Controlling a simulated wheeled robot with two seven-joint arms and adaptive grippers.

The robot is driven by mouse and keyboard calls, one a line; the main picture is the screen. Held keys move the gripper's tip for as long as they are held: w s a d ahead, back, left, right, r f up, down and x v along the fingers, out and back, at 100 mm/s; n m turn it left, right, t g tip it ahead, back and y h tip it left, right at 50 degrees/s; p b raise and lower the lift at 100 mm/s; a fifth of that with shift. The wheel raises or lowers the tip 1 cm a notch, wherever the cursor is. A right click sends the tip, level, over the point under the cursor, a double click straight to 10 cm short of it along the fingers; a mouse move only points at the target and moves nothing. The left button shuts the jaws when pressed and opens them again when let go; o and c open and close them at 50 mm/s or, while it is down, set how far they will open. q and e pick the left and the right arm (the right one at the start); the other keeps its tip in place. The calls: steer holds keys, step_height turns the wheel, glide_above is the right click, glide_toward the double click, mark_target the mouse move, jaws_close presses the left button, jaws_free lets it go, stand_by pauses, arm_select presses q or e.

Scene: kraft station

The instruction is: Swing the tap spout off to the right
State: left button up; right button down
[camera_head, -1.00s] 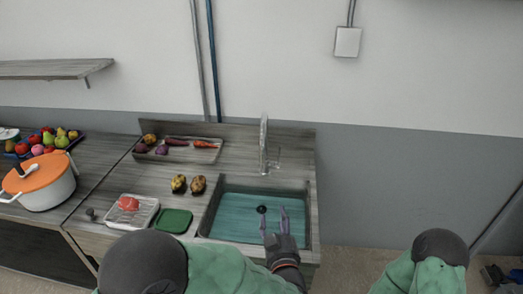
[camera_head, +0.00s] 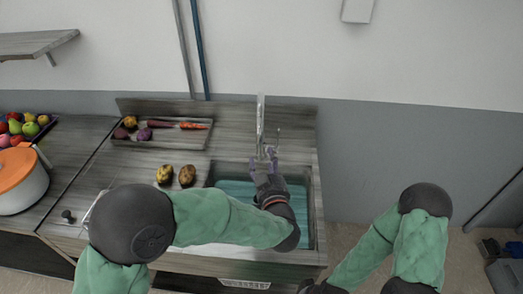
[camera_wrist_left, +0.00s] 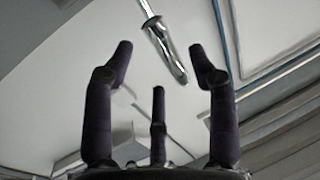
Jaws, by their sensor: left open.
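The chrome tap (camera_head: 261,118) stands upright behind the sink (camera_head: 314,215) in the head view. My left gripper (camera_head: 264,153) is over the back of the sink, just in front of the tap, with its fingers pointing up towards it. In the left wrist view the left gripper (camera_wrist_left: 163,65) is open, with its dark fingers spread. The tap spout (camera_wrist_left: 168,50) shows between and beyond the fingertips, tilted, with no clear contact. My left forearm hides part of the sink. My right arm is low at the right, and its gripper is not visible.
An orange-lidded pot (camera_head: 22,190) is at the far left. The wall is close behind the tap; the space right of the counter is free.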

mark_target(262, 152)
arm_select(q)
steer(key=x, duration=0.5)
steer(key=shift+w+a+b, duration=0.1)
steer(key=shift+w+b, duration=0.25)
jaws_close()
